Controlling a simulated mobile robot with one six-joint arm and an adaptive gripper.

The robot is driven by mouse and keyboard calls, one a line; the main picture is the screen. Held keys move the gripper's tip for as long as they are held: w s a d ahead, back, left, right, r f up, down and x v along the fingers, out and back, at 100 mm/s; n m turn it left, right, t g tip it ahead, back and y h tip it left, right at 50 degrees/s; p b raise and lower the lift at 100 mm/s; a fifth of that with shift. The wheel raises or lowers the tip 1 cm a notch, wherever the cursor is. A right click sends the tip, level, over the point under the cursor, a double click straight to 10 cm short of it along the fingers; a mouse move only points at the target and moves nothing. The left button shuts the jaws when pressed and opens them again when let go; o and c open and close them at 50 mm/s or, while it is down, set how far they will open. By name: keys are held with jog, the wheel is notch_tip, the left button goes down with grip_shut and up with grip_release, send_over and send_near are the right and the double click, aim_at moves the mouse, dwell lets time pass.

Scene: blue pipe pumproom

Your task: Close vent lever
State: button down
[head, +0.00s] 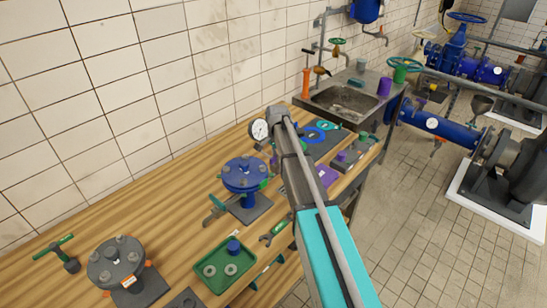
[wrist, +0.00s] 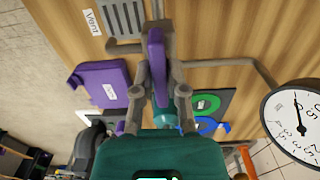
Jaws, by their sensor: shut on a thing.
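The vent lever (wrist: 156,62) is a purple bar seen nearly end-on in the wrist view, close to a white "Vent" label (wrist: 92,22). My gripper (wrist: 157,82) is shut on the lever, with one grey finger on each side of it. Grey pipework (wrist: 220,63) runs beside and behind the lever. The lever's lower end and pivot are partly hidden by my gripper. In the head view my arm covers the lever and the gripper.
A dial gauge (wrist: 298,122) stands close at right in the wrist view; it also shows in the head view (head: 259,131). A purple box (wrist: 101,86) lies left of the gripper. A blue flanged valve (head: 245,178) and a green tray (head: 225,292) occupy the wooden bench (head: 150,215).

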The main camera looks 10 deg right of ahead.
jog(key=shift+s, duration=0.2)
jog(key=c, duration=0.7)
grip_release()
jog(key=shift+r, duration=0.1)
jog(key=shift+c, duration=0.2)
jog(key=shift+o, duration=0.3)
jog(key=shift+w, duration=0.1)
